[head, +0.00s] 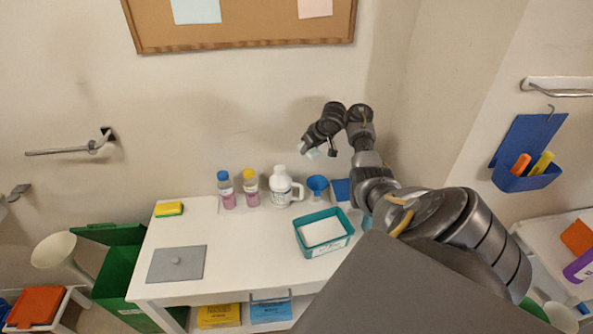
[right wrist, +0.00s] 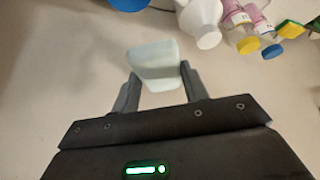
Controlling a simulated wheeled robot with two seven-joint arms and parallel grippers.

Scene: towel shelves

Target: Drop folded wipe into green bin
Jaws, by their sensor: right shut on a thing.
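My right gripper (head: 319,151) is raised in front of the wall, above the back of the white table. It is shut on a pale, whitish-green folded wipe (head: 312,154). In the right wrist view the wipe (right wrist: 153,62) sticks out between the two fingers of the gripper (right wrist: 160,76). The green bin (head: 118,282) stands on the floor at the left end of the table, far to the left of the gripper and lower. Its green lid (head: 104,233) is at its back. The inside of the bin is mostly hidden. My left gripper is not in view.
On the white table (head: 232,255) stand a teal tub (head: 309,250) with white contents, a white jug (head: 281,186), two capped bottles (head: 226,190), a blue funnel (head: 317,187), a yellow sponge (head: 169,209) and a grey plate (head: 177,264). The table's middle is clear.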

